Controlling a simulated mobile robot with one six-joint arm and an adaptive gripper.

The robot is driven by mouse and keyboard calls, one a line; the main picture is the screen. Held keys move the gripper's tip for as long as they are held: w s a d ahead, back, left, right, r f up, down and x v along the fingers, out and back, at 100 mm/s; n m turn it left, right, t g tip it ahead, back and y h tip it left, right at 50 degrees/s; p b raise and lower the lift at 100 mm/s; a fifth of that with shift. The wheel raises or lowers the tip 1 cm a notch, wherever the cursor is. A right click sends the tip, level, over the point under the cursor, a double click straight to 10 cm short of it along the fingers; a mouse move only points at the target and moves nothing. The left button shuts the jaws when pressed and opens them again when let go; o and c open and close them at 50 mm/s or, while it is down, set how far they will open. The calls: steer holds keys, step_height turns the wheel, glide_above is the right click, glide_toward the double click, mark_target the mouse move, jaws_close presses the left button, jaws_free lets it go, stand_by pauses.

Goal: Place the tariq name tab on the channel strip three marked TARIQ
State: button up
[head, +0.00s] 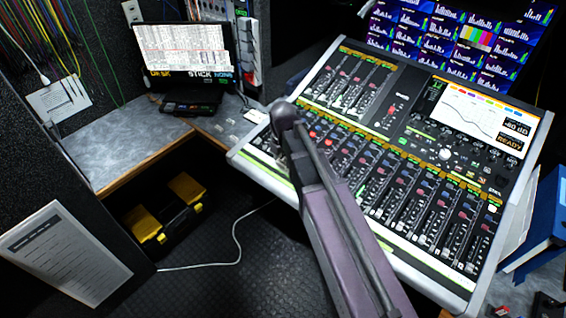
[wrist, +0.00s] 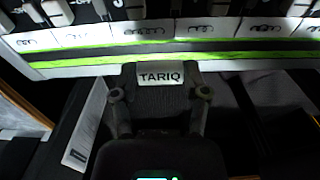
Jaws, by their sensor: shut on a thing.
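My gripper (wrist: 160,88) is shut on the tariq name tab (wrist: 160,73), a small white tab reading TARIQ in black, upright to the wrist camera. The tab is at the fingertips, just below the console's front edge in the wrist picture. The mixing console (head: 392,165) fills the right half of the head view. Its white label strip (wrist: 210,30) with dark scribbles and a green line runs across the top of the wrist view. I cannot read a TARIQ marking on any channel strip. In the head view my arm hides the gripper and tab.
Small pale tabs (head: 228,138) lie on the side desk (head: 120,139) left of the console. A laptop (head: 187,58) stands behind them. A yellow-and-black toolbox (head: 165,212) is under the desk. A blue binder (head: 540,225) is at the console's right. Monitors (head: 450,42) stand behind.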

mark_target(282, 162)
steer(key=shift+w, duration=0.7)
steer(key=shift+w+a+f, duration=0.1)
steer(key=shift+w, duration=0.3)
steer(key=shift+w+f, duration=0.2)
steer(key=shift+w, duration=0.15)
steer(key=shift+s+f+b, duration=0.15)
steer(key=shift+f+b, duration=1.45)
steer(key=shift+b, duration=0.25)
steer(key=shift+f, duration=0.1)
steer(key=o, duration=0.9)
steer(key=shift+c, duration=0.2)
